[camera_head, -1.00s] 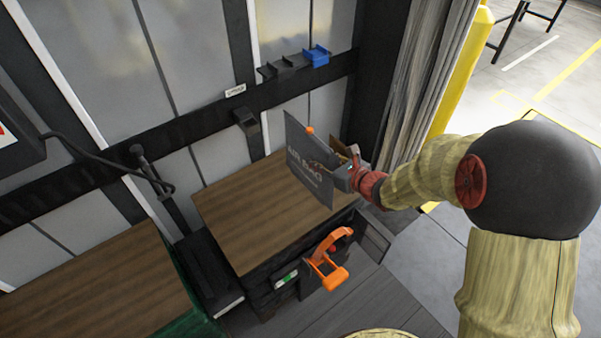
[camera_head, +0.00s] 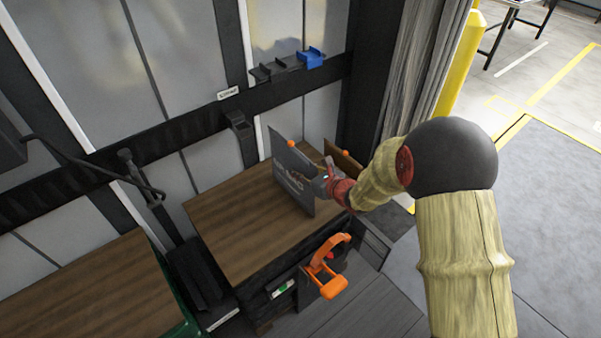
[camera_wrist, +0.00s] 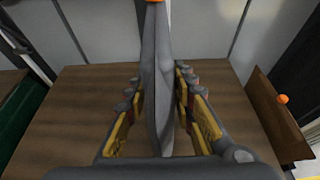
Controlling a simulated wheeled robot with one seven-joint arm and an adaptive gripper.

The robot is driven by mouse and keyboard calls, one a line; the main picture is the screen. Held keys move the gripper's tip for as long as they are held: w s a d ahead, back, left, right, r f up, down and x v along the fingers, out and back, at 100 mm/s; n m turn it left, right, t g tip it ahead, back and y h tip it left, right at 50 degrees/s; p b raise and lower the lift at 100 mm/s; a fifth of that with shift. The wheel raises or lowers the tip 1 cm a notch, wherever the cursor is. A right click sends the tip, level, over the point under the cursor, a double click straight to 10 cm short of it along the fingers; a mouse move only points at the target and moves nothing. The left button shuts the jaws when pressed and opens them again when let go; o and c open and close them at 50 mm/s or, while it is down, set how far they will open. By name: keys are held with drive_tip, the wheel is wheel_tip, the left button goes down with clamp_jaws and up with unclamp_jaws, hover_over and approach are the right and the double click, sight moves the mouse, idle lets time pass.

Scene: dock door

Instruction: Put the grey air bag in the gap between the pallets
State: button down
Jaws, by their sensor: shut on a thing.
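The grey air bag (camera_head: 293,177) is a flat dark panel with pale lettering and an orange knob on top. My gripper (camera_head: 324,180) is shut on it and holds it upright above the right part of a brown-topped pallet load (camera_head: 232,232). In the wrist view the bag (camera_wrist: 154,75) is edge-on between the yellow-padded fingers (camera_wrist: 158,115). A second brown-topped pallet load (camera_head: 90,290) stands at the lower left. The gap between the two loads (camera_head: 195,275) is dark and narrow. Whether the bag touches the top cannot be told.
A brown bag or panel with an orange knob (camera_wrist: 283,110) stands at the right edge of the load. An orange-handled tool (camera_head: 325,275) sits in a front holder. A grey wall with a black rail (camera_head: 190,122) bounds the back. A black hose (camera_head: 100,172) hangs near the gap.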

drive_tip(key=shift+r, duration=0.1)
drive_tip(key=c, duration=1.5)
unclamp_jaws()
